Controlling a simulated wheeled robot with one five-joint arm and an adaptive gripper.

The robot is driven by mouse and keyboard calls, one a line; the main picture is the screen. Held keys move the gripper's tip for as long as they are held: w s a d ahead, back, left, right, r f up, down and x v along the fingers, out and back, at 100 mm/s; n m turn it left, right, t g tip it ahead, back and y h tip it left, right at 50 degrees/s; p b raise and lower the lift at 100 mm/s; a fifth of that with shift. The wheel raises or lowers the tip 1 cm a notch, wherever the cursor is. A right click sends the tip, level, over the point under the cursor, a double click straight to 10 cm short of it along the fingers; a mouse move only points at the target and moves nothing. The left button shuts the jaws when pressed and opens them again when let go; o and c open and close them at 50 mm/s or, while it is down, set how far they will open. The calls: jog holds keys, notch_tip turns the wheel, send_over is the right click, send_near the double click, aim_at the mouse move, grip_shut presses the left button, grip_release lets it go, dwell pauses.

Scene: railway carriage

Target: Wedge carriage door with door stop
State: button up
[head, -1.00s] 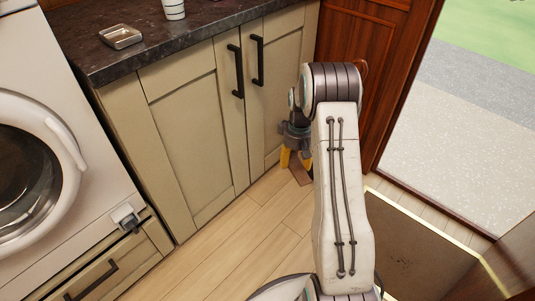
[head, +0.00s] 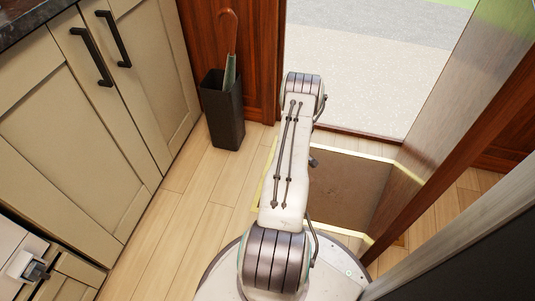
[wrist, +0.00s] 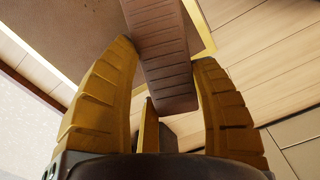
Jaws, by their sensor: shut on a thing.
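The door stop (wrist: 160,60) is a brown ribbed wedge in the wrist view. My gripper (wrist: 166,54) has yellow fingers shut on it, one on each side, with a third finger below. In the head view my arm hides the gripper and the door stop. The carriage door (head: 448,115) is a wooden panel standing open at the right of the doorway. Its lower edge meets the floor by a brown mat. In the wrist view the wedge is in front of the mat and its pale yellow edge; I cannot tell whether it touches the floor.
The brown mat (head: 345,190) with a pale yellow edge lies inside the doorway. A dark umbrella stand (head: 223,118) with an umbrella stands left of the doorway. Cream cabinets (head: 75,120) line the left. Wooden floor (head: 190,205) is clear between the cabinets and my base.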

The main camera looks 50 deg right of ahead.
jog(key=s+d+f+b, duration=0.1)
jog(key=s+f+b, duration=0.1)
jog(key=s+f, duration=0.9)
jog(key=b, duration=0.2)
send_near(334, 233)
jog(key=shift+a+f, duration=0.55)
jog(key=shift+s+f+b, duration=0.1)
jog(key=shift+b, duration=0.2)
notch_tip(334, 233, down, 3)
jog(key=b, duration=0.3)
jog(key=shift+f, duration=1.6)
jog(key=shift+f, duration=0.25)
jog(key=o, duration=1.3)
jog(key=shift+c, duration=0.2)
